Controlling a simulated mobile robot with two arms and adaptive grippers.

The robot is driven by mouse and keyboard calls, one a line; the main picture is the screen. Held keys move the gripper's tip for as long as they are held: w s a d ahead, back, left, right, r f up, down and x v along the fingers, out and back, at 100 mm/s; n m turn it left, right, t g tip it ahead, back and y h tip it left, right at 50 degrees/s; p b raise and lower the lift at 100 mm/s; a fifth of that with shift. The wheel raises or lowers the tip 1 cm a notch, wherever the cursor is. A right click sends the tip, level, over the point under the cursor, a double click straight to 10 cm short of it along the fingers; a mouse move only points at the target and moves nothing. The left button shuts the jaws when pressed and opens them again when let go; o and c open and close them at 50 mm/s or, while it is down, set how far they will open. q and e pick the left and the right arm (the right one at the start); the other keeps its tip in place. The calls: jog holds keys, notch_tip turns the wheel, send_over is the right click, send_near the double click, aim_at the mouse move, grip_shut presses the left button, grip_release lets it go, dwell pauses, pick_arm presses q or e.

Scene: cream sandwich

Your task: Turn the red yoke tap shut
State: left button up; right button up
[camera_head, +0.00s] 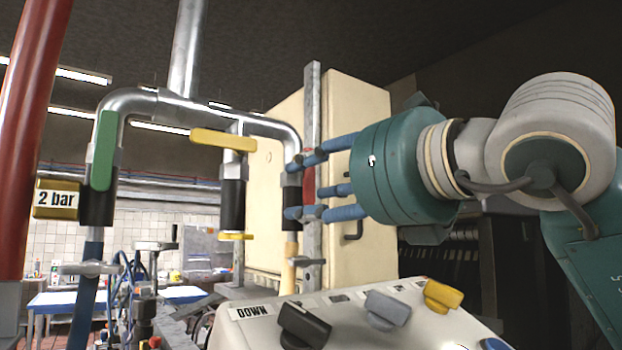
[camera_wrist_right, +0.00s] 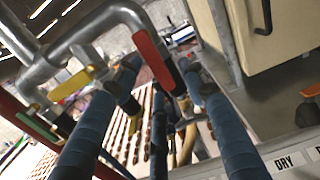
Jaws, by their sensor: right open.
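The red tap handle (camera_head: 309,183) hangs upright, in line with the right-hand down-pipe of the metal pipework. In the right wrist view the red handle (camera_wrist_right: 154,58) shows as a long lever beside the pipe. My right gripper (camera_head: 297,187) comes in from the right with its blue fingers apart, above, below and behind the handle, partly covering it. In the right wrist view the open fingers (camera_wrist_right: 157,85) lie on both sides of the handle. I cannot tell whether any finger touches it. My left gripper is not in view.
A green handle (camera_head: 103,150) stands upright on the left pipe; a yellow handle (camera_head: 223,140) lies crosswise on the middle one. A control panel (camera_head: 255,335) with several knobs sits below my right gripper. A cream cabinet (camera_head: 355,105) stands behind it. A red pipe (camera_head: 28,120) runs at far left.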

grip_shut()
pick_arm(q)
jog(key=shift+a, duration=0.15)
